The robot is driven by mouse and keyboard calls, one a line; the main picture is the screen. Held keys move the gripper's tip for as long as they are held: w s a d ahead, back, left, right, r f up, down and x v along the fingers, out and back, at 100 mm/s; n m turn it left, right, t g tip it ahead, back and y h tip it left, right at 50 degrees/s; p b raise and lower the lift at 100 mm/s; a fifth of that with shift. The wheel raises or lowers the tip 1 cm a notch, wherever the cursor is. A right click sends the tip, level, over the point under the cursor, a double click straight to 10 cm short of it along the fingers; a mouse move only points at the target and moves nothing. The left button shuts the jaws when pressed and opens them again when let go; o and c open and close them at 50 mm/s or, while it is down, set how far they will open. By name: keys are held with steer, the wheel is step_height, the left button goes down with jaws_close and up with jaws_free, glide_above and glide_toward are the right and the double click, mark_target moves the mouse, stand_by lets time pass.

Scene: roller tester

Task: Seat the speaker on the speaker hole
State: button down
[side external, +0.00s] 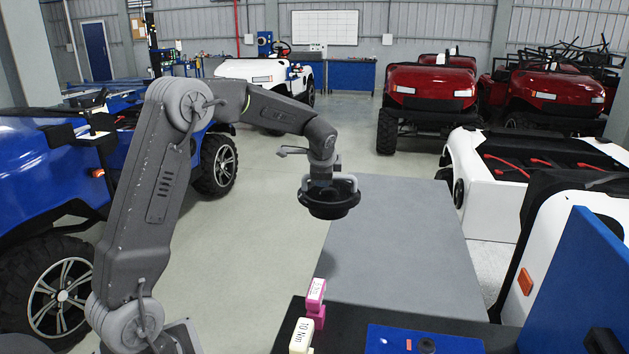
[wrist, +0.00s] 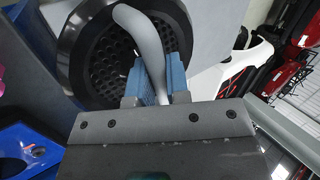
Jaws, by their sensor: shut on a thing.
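The speaker (side external: 329,205) is a black round unit with a wide rim and a grey curved handle. It hangs under my gripper (side external: 326,182) above the left back part of the grey table, apart from its top. In the wrist view the speaker (wrist: 70,50) shows a perforated grille inside its black ring. My gripper (wrist: 157,85) is shut on the grey handle, with the blue finger pads on either side of it.
The grey table top (side external: 400,240) is bare. At its front stand a pink block (side external: 316,295), a cream block (side external: 301,336) and a blue panel (side external: 425,341). A white body panel (side external: 535,260) and a tall blue board (side external: 580,285) rise at right. Vehicles stand around.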

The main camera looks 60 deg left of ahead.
steer(key=w+d+f+n+g+h, duration=0.15)
steer(key=d+n+g, duration=0.75)
steer(key=d+n, duration=1.2)
steer(key=s+d+r+n+h, duration=0.1)
steer(key=s+d+n+h, duration=0.25)
steer(key=d, duration=0.65)
steer(key=s+d+n+h, duration=0.2)
steer(key=s+d+n, duration=0.25)
steer(key=d, duration=0.55)
steer(key=s+d+r+n+h, duration=0.1)
steer(key=s+d+n+h, duration=0.3)
steer(key=d, duration=0.6)
steer(key=shift+n+y, duration=0.3)
steer(key=shift+n, duration=0.3)
steer(key=shift+w+a+f, duration=0.1)
steer(key=shift+w+f, duration=0.15)
steer(key=shift+f, duration=0.6)
steer(key=shift+w+a+f, duration=0.1)
steer(key=shift+w+f, duration=0.15)
steer(key=shift+f, duration=0.55)
steer(key=shift+w+a+f, duration=0.1)
steer(key=shift+w+f, duration=0.15)
steer(key=shift+f, duration=0.6)
steer(key=shift+f, duration=2.85)
steer(key=shift+f, duration=0.45)
